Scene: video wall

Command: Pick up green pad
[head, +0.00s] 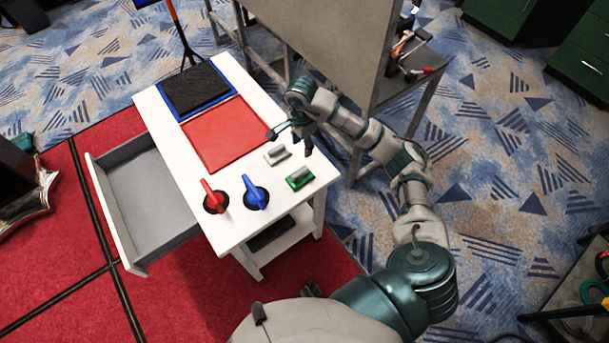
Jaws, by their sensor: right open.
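The green pad (300,179) is a small block with a grey top part. It lies on the white table (184,171) near its right edge. My right gripper (289,142) is open and empty above the table, a little beyond the green pad and apart from it. One finger points to the left and the other points down towards the pads. A similar white pad (277,155) lies just left of and beyond the green one, close under the gripper.
A red handle (213,196) and a blue handle (255,193) stand at the table's near end. A red panel (225,134) and a black pad (197,89) lie farther back. An open drawer (140,190) juts out left. A grey board (320,40) stands behind my right arm.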

